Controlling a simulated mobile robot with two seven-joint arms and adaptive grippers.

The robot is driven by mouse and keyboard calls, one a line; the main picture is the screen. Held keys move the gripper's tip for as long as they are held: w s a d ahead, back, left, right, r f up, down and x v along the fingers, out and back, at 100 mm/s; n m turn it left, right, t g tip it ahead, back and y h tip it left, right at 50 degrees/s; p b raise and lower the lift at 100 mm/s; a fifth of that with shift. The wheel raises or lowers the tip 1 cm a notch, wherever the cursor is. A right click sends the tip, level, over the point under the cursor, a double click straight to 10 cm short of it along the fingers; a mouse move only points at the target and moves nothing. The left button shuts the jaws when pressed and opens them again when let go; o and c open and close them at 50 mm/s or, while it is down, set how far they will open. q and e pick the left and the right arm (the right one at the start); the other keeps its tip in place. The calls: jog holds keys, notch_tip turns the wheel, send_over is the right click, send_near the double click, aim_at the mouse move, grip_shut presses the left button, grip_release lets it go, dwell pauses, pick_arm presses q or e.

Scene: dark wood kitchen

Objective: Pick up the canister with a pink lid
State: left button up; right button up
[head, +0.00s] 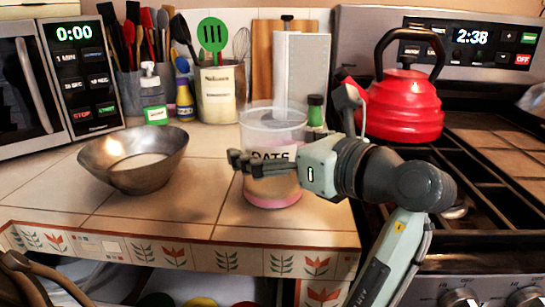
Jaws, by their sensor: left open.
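A clear canister (262,198) labelled OATS stands upright on the tiled counter near its front right corner. A pink band shows at its base; its top looks clear or whitish. My left gripper (295,125) is open at the canister's right side. One dark finger reaches left across the canister's front, covering part of the label. The other finger points up to the right of the canister. I cannot tell whether the gripper touches the canister. My right gripper is not in view.
A metal bowl (135,160) stands at left on the counter (150,212). A red kettle (402,108) sits on the stove at right. Tiles between bowl and canister are clear.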

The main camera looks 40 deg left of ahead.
pick_arm(q)
jog(key=shift+x, duration=1.35)
jog(key=c, duration=1.7)
jog(key=shift+r, duration=0.1)
